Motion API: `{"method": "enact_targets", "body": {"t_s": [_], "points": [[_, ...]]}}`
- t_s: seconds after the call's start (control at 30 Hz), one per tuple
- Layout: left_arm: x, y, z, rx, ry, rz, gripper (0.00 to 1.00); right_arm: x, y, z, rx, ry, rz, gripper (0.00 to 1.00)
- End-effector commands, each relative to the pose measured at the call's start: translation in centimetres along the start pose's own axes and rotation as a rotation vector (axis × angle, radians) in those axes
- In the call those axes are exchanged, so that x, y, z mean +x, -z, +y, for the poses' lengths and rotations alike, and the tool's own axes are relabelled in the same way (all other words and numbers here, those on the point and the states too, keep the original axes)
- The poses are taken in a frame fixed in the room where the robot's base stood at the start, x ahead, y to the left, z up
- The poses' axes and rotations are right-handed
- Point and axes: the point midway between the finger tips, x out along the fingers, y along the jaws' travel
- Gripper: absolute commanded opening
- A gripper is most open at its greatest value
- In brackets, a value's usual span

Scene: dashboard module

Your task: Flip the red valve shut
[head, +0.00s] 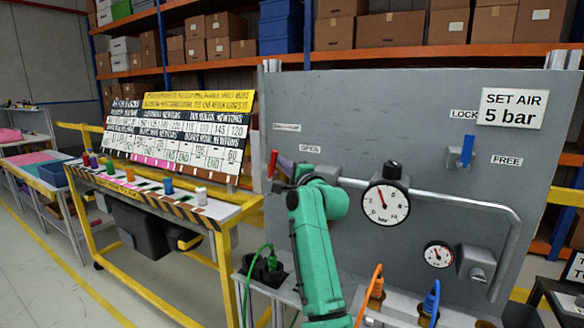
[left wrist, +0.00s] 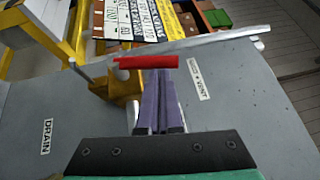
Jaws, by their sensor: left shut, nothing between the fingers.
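The red valve handle (head: 272,164) stands near upright at the left end of the grey panel (head: 430,120). In the left wrist view the red handle (left wrist: 146,62) lies across the picture, just beyond my fingertips. My left gripper (head: 284,164) is at the panel's left part, just right of the handle. Its purple fingers (left wrist: 158,78) are shut together with nothing between them. The tips look very close to the handle; I cannot tell whether they touch it. My right gripper is not in view.
A pipe and a dial gauge (head: 386,204) stand out from the panel, with a blue lever (head: 467,150) further right. A yellow-framed bench (head: 215,215) stands left. A DRAIN label (left wrist: 47,136) shows in the wrist view.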

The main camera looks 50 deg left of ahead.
Motion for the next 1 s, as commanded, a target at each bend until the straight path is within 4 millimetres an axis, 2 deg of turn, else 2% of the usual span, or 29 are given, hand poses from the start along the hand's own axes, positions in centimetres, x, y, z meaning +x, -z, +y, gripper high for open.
{"method": "enact_targets", "body": {"t_s": [0.1, 0.33, 1.0], "points": [[0.4, -0.2, -0.1, -0.044, -0.064, 0.0, 0.0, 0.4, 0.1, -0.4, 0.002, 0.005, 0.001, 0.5], [0.9, -0.6, -0.4, -0.036, -0.058, -0.001, 0.0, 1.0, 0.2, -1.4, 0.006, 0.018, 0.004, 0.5], [1.0, -0.7, -0.6, -0.035, -0.055, -0.002, 0.0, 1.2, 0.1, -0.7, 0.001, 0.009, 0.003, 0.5]]}}
